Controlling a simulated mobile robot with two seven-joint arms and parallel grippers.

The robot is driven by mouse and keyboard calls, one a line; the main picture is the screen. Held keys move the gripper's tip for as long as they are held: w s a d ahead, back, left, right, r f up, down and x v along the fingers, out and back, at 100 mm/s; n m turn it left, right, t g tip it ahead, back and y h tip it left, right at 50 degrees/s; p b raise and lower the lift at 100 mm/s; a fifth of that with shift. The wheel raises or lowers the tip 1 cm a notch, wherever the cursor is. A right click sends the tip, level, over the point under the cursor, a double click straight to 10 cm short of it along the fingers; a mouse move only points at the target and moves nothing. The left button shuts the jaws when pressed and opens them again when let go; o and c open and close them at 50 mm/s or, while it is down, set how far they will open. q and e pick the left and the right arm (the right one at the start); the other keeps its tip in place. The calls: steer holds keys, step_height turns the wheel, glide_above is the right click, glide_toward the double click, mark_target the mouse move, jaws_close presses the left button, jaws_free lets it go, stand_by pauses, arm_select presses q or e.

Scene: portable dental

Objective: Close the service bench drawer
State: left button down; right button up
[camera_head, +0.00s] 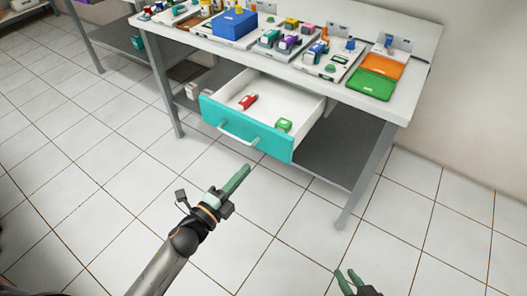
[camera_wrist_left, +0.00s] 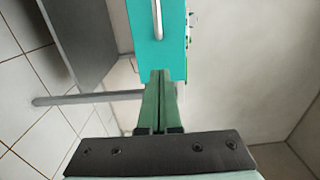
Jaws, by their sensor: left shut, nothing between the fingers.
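The service bench (camera_head: 397,112) stands at the top of the head view. Its drawer (camera_head: 272,142) is pulled out, with a teal front and a pale handle (camera_head: 238,133). A red item (camera_head: 247,102) and a green item (camera_head: 284,125) lie inside the drawer. My left gripper (camera_head: 244,170) is shut and empty, in front of and below the drawer front in the head view. In the left wrist view its fingers (camera_wrist_left: 158,80) point at the teal front (camera_wrist_left: 160,58), with the handle (camera_wrist_left: 158,20) beyond. Contact cannot be told. My right gripper (camera_head: 348,278) is at the bottom, fingers apart.
The bench top carries a blue box (camera_head: 235,24), an orange tray (camera_head: 383,66), a green tray (camera_head: 371,84) and several small devices. A lower shelf (camera_head: 335,155) and grey legs (camera_head: 368,175) are beneath. The tiled floor in front is clear.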

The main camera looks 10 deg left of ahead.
mark_target(269, 144)
arm_select(q)
steer(key=x, duration=0.9)
steer(key=shift+b, duration=0.4)
arm_select(e)
steer(key=shift+s+d+f, duration=0.1)
steer(key=shift+d+f, duration=0.05)
steer(key=shift+f, duration=0.3)
arm_select(q)
steer(key=shift+w, duration=0.1)
arm_select(e)
steer(key=shift+d, duration=0.15)
